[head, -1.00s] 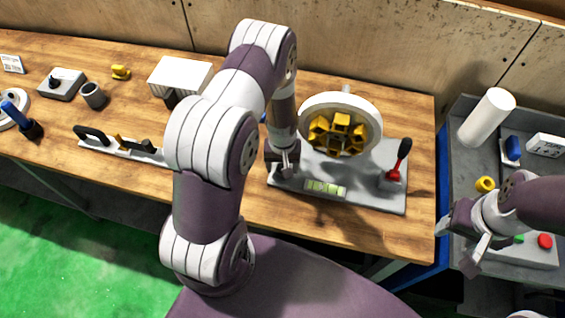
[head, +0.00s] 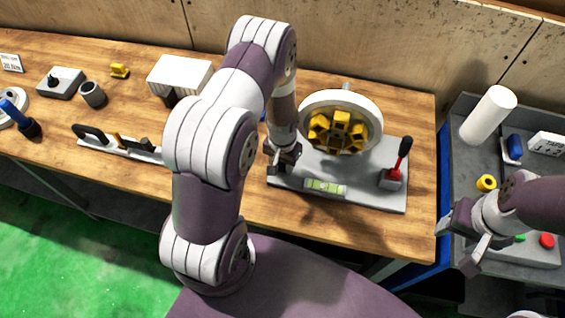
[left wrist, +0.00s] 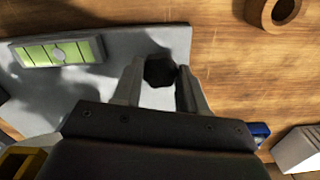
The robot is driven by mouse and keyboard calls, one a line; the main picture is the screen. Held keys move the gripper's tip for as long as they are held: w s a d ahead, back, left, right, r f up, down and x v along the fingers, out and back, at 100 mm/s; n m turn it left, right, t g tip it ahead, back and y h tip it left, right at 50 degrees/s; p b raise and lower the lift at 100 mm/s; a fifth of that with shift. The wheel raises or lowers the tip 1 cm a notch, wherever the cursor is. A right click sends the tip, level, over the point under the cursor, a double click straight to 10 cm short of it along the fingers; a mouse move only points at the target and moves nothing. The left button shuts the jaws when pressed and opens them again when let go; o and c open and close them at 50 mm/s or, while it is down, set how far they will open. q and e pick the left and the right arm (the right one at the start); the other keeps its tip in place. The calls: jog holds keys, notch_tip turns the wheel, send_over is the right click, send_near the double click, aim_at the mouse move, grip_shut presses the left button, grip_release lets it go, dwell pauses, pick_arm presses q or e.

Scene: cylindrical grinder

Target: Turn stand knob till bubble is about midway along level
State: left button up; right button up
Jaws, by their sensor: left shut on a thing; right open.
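The grey stand (head: 365,192) on the bench carries a white-rimmed wheel with yellow blocks (head: 340,130) and a green level (head: 325,186) at its front edge. In the left wrist view the level (left wrist: 60,52) shows dark lines and a small round mark near its middle; I cannot tell surely whether that is the bubble. The dark stand knob (left wrist: 159,71) sits at the stand's corner, between my left gripper's fingers (left wrist: 158,85), which are shut on it. In the head view my left gripper (head: 284,163) hides the knob. My right gripper (head: 466,250) is open and empty.
A ribbed white block (head: 180,75) and a dark-handled tool (head: 118,143) lie left of my left arm. A grey cart (head: 468,130) with a white cylinder (head: 488,115) is at right.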

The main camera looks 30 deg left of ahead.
aim_at(282, 168)
pick_arm(q)
jog(key=o, duration=1.1)
jog(key=shift+c, duration=0.2)
jog(key=shift+r, duration=0.1)
notch_tip(282, 168, up, 13)
jog(key=b, duration=0.2)
jog(key=shift+f, duration=0.2)
jog(key=s+d+r+t+b, duration=0.1)
jog(key=s+d+r+b, duration=0.1)
jog(key=s+d+r, duration=0.3)
jog(key=s, duration=0.4)
jog(key=shift+s+d+r, duration=0.15)
jog(key=shift+s+r, duration=0.05)
jog(key=shift+s, duration=0.05)
